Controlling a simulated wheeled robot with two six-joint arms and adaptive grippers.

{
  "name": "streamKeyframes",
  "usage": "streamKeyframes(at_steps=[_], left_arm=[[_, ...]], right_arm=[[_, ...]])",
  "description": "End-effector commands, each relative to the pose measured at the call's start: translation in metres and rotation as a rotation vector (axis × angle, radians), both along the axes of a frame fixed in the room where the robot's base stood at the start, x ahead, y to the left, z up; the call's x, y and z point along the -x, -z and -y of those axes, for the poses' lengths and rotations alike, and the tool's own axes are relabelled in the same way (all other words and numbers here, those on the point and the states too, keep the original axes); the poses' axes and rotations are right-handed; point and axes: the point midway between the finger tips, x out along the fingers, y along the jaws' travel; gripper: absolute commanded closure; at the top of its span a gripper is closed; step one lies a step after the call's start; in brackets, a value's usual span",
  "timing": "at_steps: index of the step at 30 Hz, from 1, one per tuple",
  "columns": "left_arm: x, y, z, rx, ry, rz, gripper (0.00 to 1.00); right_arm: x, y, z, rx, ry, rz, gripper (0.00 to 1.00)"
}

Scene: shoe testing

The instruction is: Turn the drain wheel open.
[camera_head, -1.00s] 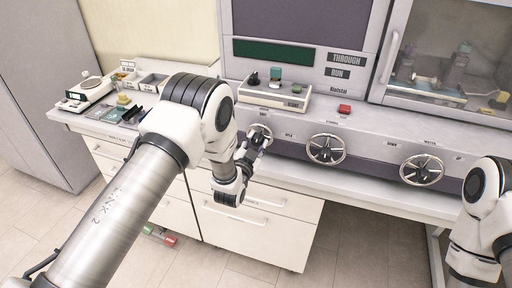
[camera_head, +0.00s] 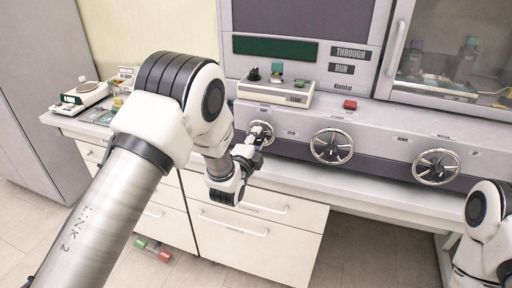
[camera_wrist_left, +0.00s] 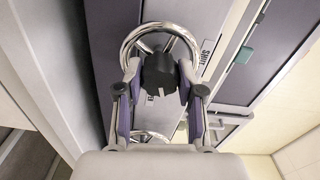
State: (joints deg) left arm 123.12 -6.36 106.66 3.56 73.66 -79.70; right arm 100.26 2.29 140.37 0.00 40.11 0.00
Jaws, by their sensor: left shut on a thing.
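Three chrome handwheels sit in a row on the dark front of the grey console. My left gripper (camera_head: 256,136) is at the leftmost wheel (camera_head: 271,140), whose label is too small to read in the head view. In the left wrist view, the chrome rim of this wheel (camera_wrist_left: 127,42) shows beyond the fingers. A dark hub or knob (camera_wrist_left: 160,72) lies between the fingers of the left gripper (camera_wrist_left: 160,80), which is shut on it. A label reading SHUT (camera_wrist_left: 208,50) is beside the rim. My right gripper is out of the picture.
The middle wheel (camera_head: 332,146) and the right wheel (camera_head: 437,166) stand clear of my arms. A small control box (camera_head: 275,92) and a red button (camera_head: 350,104) are on the console top. White drawers (camera_head: 265,240) lie below. A scale (camera_head: 85,93) stands at left.

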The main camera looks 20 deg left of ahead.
Motion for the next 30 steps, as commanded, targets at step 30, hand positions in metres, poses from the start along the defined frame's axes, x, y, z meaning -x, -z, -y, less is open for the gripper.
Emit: streamKeyframes(at_steps=[30], left_arm=[[0.002,0.005,0.002,-0.301,0.006,0.000,0.97]], right_arm=[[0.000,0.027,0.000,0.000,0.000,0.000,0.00]])
